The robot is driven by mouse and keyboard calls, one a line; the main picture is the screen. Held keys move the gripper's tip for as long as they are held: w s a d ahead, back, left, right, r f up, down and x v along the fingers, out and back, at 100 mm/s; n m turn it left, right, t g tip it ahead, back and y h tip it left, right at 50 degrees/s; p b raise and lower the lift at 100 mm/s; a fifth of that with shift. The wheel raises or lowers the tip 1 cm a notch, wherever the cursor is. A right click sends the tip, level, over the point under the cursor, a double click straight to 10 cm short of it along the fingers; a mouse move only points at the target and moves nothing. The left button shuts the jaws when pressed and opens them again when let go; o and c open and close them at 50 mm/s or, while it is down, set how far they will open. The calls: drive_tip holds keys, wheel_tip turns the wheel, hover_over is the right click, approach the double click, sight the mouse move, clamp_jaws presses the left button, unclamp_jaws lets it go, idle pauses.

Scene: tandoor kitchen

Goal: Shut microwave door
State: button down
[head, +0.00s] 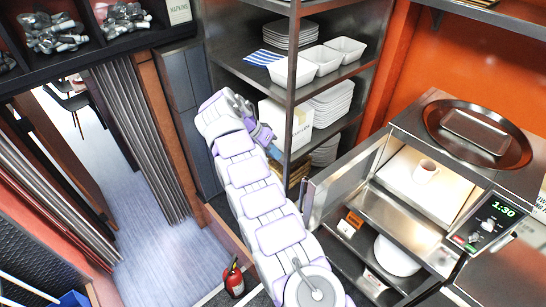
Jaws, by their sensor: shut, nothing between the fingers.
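The microwave (440,122) stands at the right, a steel box with a lit cavity and a display reading 1:30. Its door (338,183) stands open, swung out on the left side of the cavity. A white mug (424,171) is inside. My arm reaches up from the bottom middle, and its end bends over toward the steel shelf rack. My gripper (272,150) is shut and empty, above and left of the door and apart from it. The fingertips are small, and part of the gripper is hidden by its own wrist.
A round brown tray (478,135) lies on top of the microwave. A shelf rack (290,95) with white dishes stands behind my gripper. A white bowl (396,257) sits below the microwave. A red fire extinguisher (233,279) is on the floor. The doorway floor (150,230) at left is clear.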

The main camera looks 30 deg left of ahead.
drive_tip(key=w+d+f+b, duration=0.2)
drive_tip(key=d+f+b, duration=0.5)
drive_tip(key=b, duration=0.8)
drive_tip(key=shift+d+f+b, duration=0.3)
drive_tip(key=shift+f+b, duration=0.05)
drive_tip(key=shift+f, duration=0.1)
drive_tip(key=shift+s+d, duration=0.1)
idle(0.5)
